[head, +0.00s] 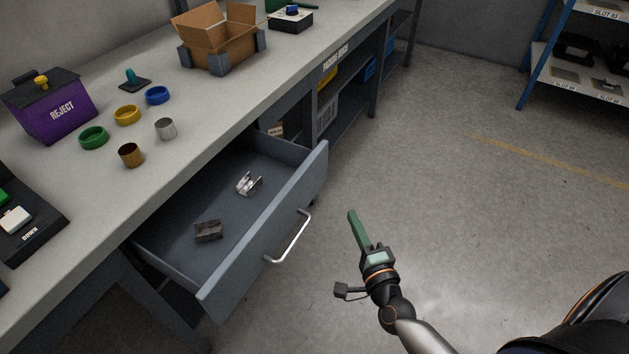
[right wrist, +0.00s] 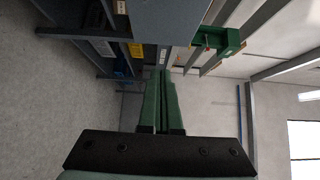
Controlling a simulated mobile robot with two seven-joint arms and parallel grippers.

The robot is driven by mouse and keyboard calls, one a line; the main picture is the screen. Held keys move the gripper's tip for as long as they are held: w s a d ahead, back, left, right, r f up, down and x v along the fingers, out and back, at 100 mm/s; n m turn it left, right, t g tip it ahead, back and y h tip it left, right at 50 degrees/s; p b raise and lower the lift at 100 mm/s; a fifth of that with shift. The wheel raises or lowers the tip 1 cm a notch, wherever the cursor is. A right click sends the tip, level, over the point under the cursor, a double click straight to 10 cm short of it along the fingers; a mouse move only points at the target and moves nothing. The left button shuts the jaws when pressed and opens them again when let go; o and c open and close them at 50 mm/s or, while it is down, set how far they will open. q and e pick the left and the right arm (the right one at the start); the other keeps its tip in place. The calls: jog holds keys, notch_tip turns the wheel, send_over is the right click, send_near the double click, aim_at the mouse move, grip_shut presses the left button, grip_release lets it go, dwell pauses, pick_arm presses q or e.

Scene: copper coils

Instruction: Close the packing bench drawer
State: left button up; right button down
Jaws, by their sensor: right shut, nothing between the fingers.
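The packing bench drawer (head: 262,254) stands pulled out from under the bench top in the head view. A silver bar handle (head: 290,238) is on its front. Inside lie a brown-grey block (head: 208,231) and a small silver metal part (head: 249,184). My right gripper (head: 353,215) has green fingers and is shut and empty. It is to the right of the drawer front, apart from the handle. In the right wrist view its green fingers (right wrist: 160,90) lie close together. My left gripper is not in view.
The packing bench top (head: 190,95) holds a purple reject bin (head: 62,112), several coloured rings, a metal cylinder (head: 166,129) and an open cardboard box (head: 218,42). A blue-framed shelf (head: 538,65) stands at the far right. The floor (head: 440,200) right of the drawer is clear.

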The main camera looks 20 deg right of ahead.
send_near(320, 173)
jog(key=w+d, duration=0.3)
jog(key=w+a+b, duration=0.1)
jog(key=w+a, duration=0.1)
jog(key=shift+w+a, duration=0.1)
jog(key=shift+w, duration=0.2)
jog(key=shift+w+a, duration=0.1)
jog(key=shift+w, duration=0.05)
